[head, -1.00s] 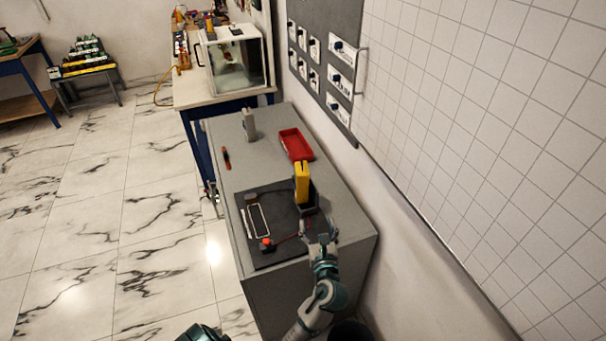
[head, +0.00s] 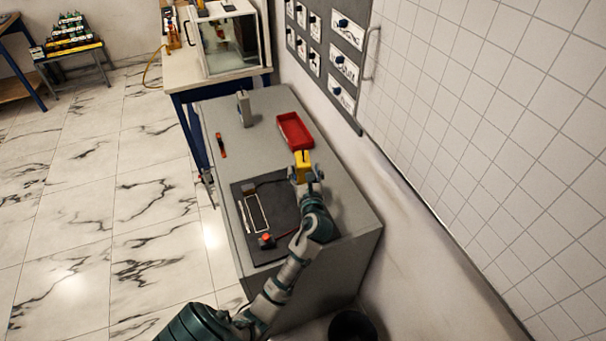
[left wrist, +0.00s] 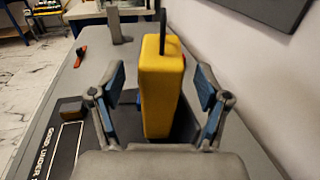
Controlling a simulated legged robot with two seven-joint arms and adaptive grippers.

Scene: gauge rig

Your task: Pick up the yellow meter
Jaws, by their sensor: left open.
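The yellow meter (head: 302,160) stands upright in the head view, at the right side of the dark mat (head: 283,191) on the grey bench. My left gripper (head: 304,174) is at it and hides its lower part. In the left wrist view the yellow meter (left wrist: 161,88) stands between the two blue-padded fingers of my left gripper (left wrist: 160,93). The fingers are open, with a gap on each side of the meter. Its foot is hidden behind the gripper's body. My right gripper is not in view.
A red tray (head: 294,132) lies just behind the meter. A grey upright block (head: 244,108) and an orange-red tool (head: 221,146) are farther left. A red button (head: 266,240) sits at the mat's front. The wall runs close along the bench's right side.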

